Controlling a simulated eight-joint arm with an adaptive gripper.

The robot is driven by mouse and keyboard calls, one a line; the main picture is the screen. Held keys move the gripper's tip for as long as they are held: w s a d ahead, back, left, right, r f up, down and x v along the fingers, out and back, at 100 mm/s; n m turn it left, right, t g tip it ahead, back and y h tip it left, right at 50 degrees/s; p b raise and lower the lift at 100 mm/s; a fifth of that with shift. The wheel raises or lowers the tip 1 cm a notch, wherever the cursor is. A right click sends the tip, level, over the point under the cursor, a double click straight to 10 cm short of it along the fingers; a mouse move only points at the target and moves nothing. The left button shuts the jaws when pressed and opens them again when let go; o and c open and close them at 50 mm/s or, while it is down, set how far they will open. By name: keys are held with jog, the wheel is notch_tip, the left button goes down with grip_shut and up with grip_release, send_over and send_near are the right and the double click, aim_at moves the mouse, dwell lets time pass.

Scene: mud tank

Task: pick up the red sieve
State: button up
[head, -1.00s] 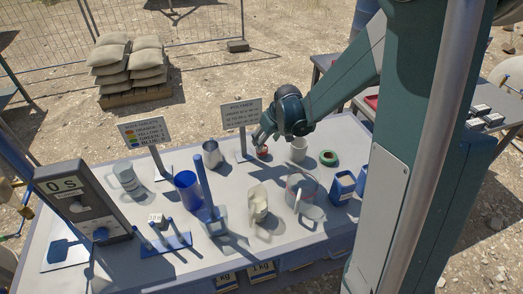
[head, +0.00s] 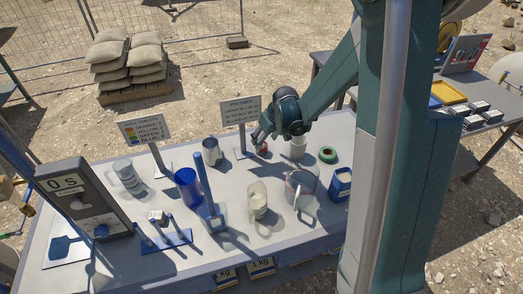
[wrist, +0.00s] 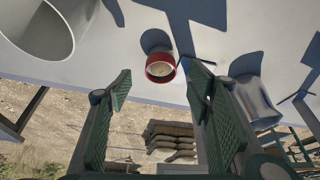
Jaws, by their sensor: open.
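The red sieve (head: 263,149) is a small red ring on the grey table (head: 300,226), in front of the polymer sign. In the head view my gripper partly covers it. In the wrist view the red sieve (wrist: 160,67) shows whole, with a pale inside. My gripper (head: 258,142) is low over the table, close to the sieve. In the wrist view my gripper (wrist: 160,85) is open and empty, its green-padded fingers well apart. The sieve appears beyond the fingertips, roughly centred between them; I see no contact.
A white cup (head: 298,148) and a green ring (head: 327,155) are right of the sieve. A metal cup (head: 212,152) and the polymer sign (head: 240,111) are to its left. Clear jugs, a blue cylinder (head: 188,188) and a blue container (head: 341,184) stand nearer.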

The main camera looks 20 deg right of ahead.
jog(key=shift+w+f, duration=0.2)
jog(key=shift+f, duration=0.35)
jog(key=shift+f, duration=0.15)
jog(key=shift+b+x, duration=0.55)
jog(key=shift+x, duration=1.95)
jog(key=shift+w+a, duration=0.15)
jog(key=c, duration=1)
